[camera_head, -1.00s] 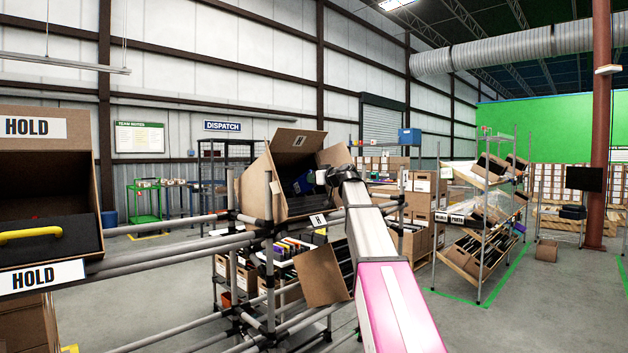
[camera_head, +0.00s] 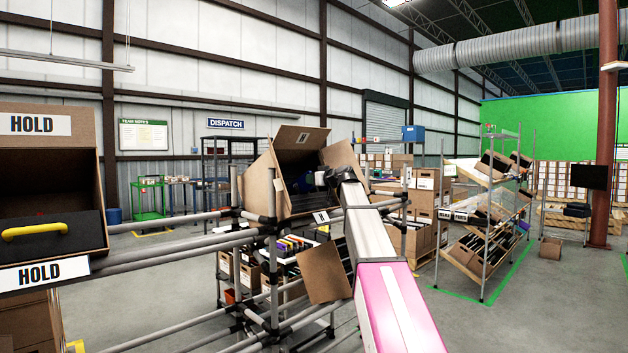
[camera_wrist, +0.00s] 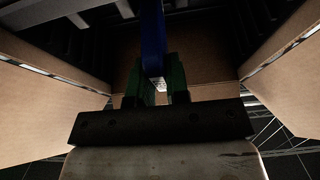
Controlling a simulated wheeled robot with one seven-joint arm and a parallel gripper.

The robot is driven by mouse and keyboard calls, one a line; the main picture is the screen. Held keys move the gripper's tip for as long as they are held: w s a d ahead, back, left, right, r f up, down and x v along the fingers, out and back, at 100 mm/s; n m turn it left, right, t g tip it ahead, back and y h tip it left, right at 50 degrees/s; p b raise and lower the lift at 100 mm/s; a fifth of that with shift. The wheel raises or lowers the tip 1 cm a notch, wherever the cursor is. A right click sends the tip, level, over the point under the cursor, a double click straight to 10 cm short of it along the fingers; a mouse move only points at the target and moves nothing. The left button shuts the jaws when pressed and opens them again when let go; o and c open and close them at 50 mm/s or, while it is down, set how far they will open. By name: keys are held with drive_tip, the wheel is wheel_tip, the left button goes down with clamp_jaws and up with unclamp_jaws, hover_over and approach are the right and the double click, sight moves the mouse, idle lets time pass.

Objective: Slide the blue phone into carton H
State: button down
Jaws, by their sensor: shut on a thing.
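Carton H (camera_head: 264,184) is an open, tilted brown carton on the pipe rack, with its flaps spread and an H label on the raised flap. My gripper (camera_head: 322,178) is at the carton's open mouth, at its right side. In the wrist view, my gripper (camera_wrist: 158,88) has its two green-sided fingers closed on the blue phone (camera_wrist: 153,40). The phone stands on edge and points away from me between the carton's flaps. Its far end runs out of the top of the wrist view.
A HOLD carton (camera_head: 50,190) with a yellow-handled dark thing (camera_head: 40,231) in it stands at the left. Pipe rails (camera_head: 180,245) run between it and carton H. A brown flap (camera_head: 322,272) hangs below my arm. Shelving (camera_head: 485,215) stands farther right.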

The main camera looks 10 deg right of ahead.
drive_tip(key=shift+w+a+f, duration=0.65)
drive_tip(key=shift+w+f, duration=0.05)
drive_tip(key=shift+w, duration=0.2)
drive_tip(key=shift+w+a+f, duration=0.3)
drive_tip(key=shift+w, duration=0.15)
idle(1.5)
idle(0.3)
drive_tip(key=c, duration=1)
unclamp_jaws()
drive_tip(key=shift+c, duration=0.2)
drive_tip(key=s+d+r, duration=0.4)
drive_tip(key=s, duration=0.2)
drive_tip(key=shift+s+d, duration=0.25)
drive_tip(key=shift+d, duration=0.1)
drive_tip(key=shift+s+r, duration=0.1)
